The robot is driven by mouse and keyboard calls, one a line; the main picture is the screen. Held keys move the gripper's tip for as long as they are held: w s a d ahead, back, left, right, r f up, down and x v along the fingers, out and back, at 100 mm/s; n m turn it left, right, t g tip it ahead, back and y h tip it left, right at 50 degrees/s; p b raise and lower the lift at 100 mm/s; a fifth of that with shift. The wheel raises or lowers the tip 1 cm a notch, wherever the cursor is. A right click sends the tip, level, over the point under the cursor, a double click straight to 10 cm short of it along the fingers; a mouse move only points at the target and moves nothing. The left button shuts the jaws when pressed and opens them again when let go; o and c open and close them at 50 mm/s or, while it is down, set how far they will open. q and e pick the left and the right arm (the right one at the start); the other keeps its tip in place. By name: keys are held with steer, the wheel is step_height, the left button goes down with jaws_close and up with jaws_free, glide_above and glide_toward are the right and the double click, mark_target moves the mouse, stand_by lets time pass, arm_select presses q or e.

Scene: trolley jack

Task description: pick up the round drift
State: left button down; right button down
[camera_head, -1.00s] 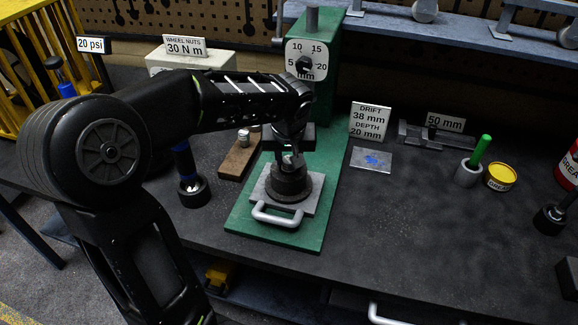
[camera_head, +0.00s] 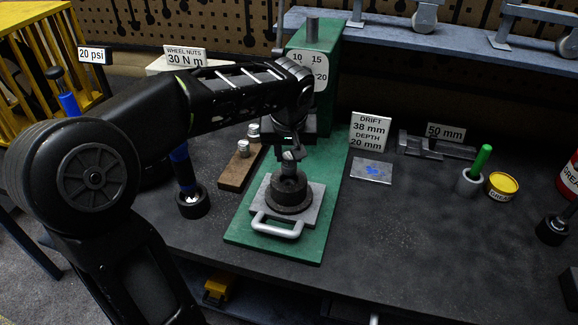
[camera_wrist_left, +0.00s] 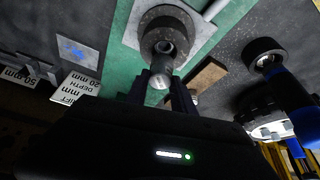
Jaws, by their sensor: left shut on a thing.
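My left gripper (camera_head: 289,146) is over the green press, above the dark round hub (camera_head: 289,190) on the grey plate with a handle. It is shut on a small silvery round piece, the round drift (camera_head: 290,157), which points down toward the hub. In the left wrist view the drift (camera_wrist_left: 160,81) shows between the dark fingers (camera_wrist_left: 159,86), near the hub (camera_wrist_left: 166,24) and its open bore. Whether the drift's far end is inside the bore or clear of it, I cannot tell. My right gripper is not in view.
A wooden block (camera_head: 236,174) with small silvery pieces (camera_head: 243,148) stands left of the press. A blue-handled tool (camera_head: 182,167) is further left. The green press frame (camera_head: 322,75) rises behind my gripper.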

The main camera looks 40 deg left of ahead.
mark_target(289, 157)
arm_select(q)
step_height(289, 157, up, 6)
steer(key=shift+f, duration=0.1)
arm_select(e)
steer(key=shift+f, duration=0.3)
arm_select(q)
steer(key=shift+f+b, duration=0.15)
steer(key=shift+b, duration=0.2)
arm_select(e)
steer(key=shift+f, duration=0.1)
